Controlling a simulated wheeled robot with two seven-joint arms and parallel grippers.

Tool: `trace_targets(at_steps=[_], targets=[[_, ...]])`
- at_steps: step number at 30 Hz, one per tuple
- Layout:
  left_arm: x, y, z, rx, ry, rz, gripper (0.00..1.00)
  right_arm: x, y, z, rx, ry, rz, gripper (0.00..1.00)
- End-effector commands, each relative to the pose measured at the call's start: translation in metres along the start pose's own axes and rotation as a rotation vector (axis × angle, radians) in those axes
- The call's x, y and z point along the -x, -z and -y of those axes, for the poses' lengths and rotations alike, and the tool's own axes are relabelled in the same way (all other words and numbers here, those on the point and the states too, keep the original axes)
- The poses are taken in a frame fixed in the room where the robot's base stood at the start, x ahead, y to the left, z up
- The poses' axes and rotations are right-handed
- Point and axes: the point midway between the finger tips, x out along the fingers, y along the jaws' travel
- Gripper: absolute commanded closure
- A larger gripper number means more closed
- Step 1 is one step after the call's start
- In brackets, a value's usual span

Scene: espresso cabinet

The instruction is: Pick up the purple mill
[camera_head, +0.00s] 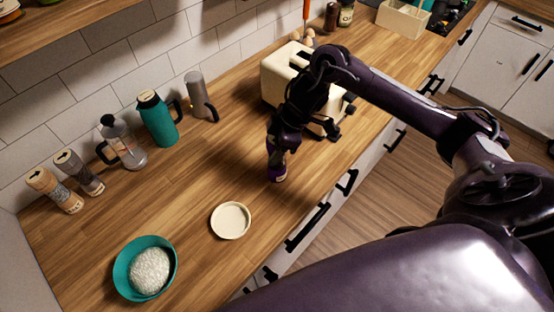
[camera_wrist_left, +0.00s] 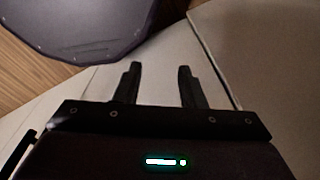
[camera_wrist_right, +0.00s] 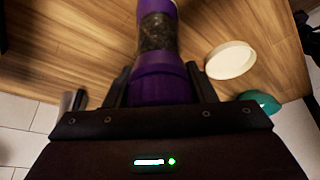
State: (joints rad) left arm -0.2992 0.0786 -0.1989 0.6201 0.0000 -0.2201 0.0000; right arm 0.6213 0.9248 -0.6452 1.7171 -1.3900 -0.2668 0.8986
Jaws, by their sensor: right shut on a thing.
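The purple mill (camera_wrist_right: 158,45) has purple ends and a dark see-through middle. In the right wrist view it stands between the fingers of my right gripper (camera_wrist_right: 158,85), which are shut on its purple part. In the head view my right gripper (camera_head: 278,140) is over the counter in front of the toaster, and only the lower part of the mill (camera_head: 277,170) shows below it. I cannot tell whether the mill touches the counter. My left gripper (camera_wrist_left: 157,80) shows in the left wrist view, open and empty, facing white cabinet fronts.
A cream toaster (camera_head: 281,72) stands behind my right gripper. A cream round dish (camera_head: 230,220) and a teal bowl (camera_head: 128,272) with white contents lie nearer. Bottles and mills, including a teal flask (camera_head: 158,122), line the wall. The wooden counter (camera_head: 190,180) between is clear.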

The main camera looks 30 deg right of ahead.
Motion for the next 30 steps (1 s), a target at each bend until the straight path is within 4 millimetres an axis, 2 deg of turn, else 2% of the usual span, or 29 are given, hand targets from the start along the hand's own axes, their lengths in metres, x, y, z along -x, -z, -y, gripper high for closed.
trace_targets(at_steps=[1, 3, 12, 17, 22, 30], targets=[[0.0, -0.001, 0.0, 0.0, 0.0, 0.001, 0.64, 0.0, 0.0, 0.0, 0.0, -0.001, 0.0, 0.91], [0.0, -0.001, 0.001, 0.0, 0.001, 0.002, 0.64, 0.0, 0.0, 0.0, 0.0, -0.001, 0.0, 1.0], [0.0, -0.002, 0.001, 0.0, 0.001, 0.002, 0.64, 0.002, 0.001, -0.001, 0.001, -0.003, -0.002, 1.0], [-0.001, -0.002, 0.001, -0.001, 0.001, 0.002, 0.64, 0.01, 0.005, -0.002, 0.001, -0.005, -0.003, 1.0], [-0.005, -0.002, 0.001, -0.001, 0.001, 0.002, 0.64, 0.031, 0.013, -0.002, 0.003, -0.008, -0.003, 1.0], [0.009, -0.001, 0.001, -0.002, 0.001, 0.002, 0.64, 0.08, 0.033, -0.002, 0.005, -0.008, -0.003, 1.0]])
